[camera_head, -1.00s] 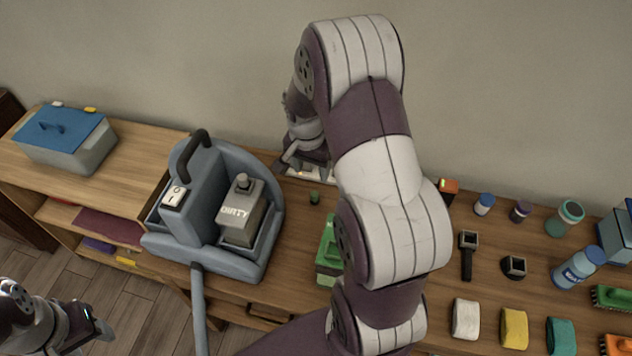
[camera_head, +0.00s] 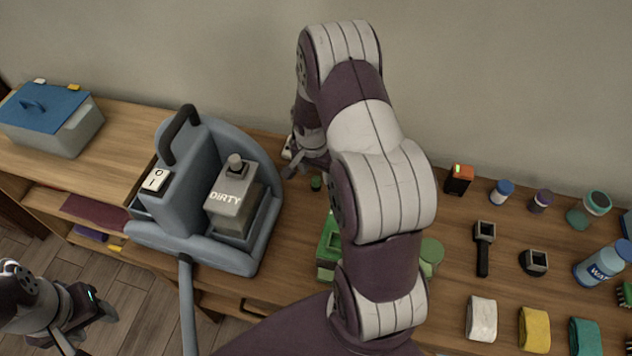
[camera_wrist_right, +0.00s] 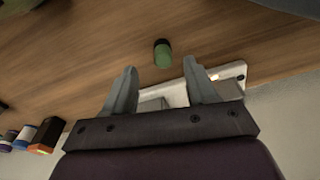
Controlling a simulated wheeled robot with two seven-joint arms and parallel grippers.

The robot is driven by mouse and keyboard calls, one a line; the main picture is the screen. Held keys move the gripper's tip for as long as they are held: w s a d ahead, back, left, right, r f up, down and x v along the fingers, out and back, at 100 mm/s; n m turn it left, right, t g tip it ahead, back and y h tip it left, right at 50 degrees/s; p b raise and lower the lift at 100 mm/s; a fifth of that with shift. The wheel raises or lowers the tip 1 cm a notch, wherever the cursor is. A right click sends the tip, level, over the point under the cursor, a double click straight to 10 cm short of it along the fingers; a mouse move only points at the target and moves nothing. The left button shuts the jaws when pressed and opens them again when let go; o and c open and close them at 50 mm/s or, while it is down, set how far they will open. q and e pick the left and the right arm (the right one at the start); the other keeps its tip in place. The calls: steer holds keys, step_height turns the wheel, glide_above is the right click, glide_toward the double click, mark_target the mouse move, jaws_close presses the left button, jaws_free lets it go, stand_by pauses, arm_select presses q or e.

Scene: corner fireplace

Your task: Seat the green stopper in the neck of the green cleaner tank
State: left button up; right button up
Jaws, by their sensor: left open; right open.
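The small green stopper (camera_head: 316,183) stands on the wooden bench top behind the green tank, and it also shows in the right wrist view (camera_wrist_right: 162,54). My right gripper (camera_wrist_right: 160,82) is open and empty, with the stopper beyond its fingertips and apart from them. In the head view the right gripper (camera_head: 290,168) is partly hidden by its own arm. The green cleaner tank (camera_head: 328,250) sits on the bench, mostly covered by my right arm; its neck is hidden. My left gripper (camera_head: 98,305) is open and empty, low at the left, away from the bench objects.
The blue-grey cleaner machine (camera_head: 180,230) with the grey DIRTY tank (camera_head: 232,205) stands left of the green tank. A blue-lidded box (camera_head: 60,130) is at the far left. Jars, brushes and rolled cloths (camera_head: 481,318) fill the right side. A pale flat object (camera_wrist_right: 228,78) lies near the wall.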

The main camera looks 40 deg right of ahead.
mark_target(316, 179)
steer(key=f, duration=0.4)
steer(key=shift+w+d+f, duration=0.15)
steer(key=shift+w+d, duration=0.05)
steer(key=shift+w, duration=0.15)
jaws_close()
